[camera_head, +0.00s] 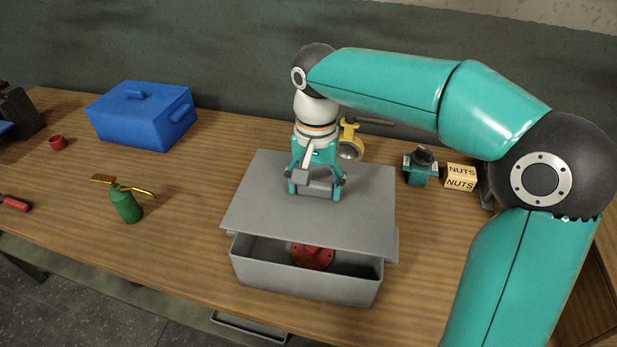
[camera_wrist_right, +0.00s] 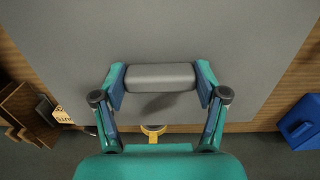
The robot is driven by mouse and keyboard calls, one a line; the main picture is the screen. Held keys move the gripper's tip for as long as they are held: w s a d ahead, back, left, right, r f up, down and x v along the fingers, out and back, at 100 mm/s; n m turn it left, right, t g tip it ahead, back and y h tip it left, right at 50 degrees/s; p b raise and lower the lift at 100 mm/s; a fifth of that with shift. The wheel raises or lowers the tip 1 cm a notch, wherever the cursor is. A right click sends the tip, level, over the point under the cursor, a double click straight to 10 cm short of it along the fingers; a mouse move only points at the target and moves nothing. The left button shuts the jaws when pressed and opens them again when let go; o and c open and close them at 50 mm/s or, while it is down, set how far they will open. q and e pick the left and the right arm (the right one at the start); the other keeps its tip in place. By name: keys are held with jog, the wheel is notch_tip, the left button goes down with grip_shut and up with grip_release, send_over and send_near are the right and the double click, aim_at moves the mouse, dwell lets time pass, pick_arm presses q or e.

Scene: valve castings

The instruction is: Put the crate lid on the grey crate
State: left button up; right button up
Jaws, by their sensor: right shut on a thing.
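The grey crate (camera_head: 305,284) stands on the bench at the front middle, open toward its near side, with a red flanged part (camera_head: 312,256) inside. The flat grey crate lid (camera_head: 260,208) is over the crate's far part, shifted back so the near part of the opening shows. Whether the lid touches the rim I cannot tell. My right gripper (camera_head: 315,188) is shut on the lid's handle from above. In the right wrist view the handle (camera_wrist_right: 160,76) sits between both fingers. My left gripper is not in view.
A blue lidded box (camera_head: 142,118), a red cup (camera_head: 57,143) and a green oil can (camera_head: 126,205) stand to the left. A yellow-ringed gauge or valve (camera_head: 349,146), a teal part (camera_head: 420,169) and a nuts box (camera_head: 461,177) are behind and right of the lid.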

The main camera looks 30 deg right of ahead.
jog(key=shift+w+a, duration=0.1)
jog(key=shift+a, duration=0.1)
notch_tip(320, 180, down, 5)
jog(key=b, duration=0.4)
jog(key=shift+f, duration=0.15)
jog(key=shift+f+b, duration=0.4)
jog(key=shift+f, duration=0.2)
jog(key=shift+f+b, duration=0.3)
jog(key=shift+f, duration=0.2)
dwell(0.4)
jog(key=o, duration=1.3)
jog(key=shift+o, duration=0.2)
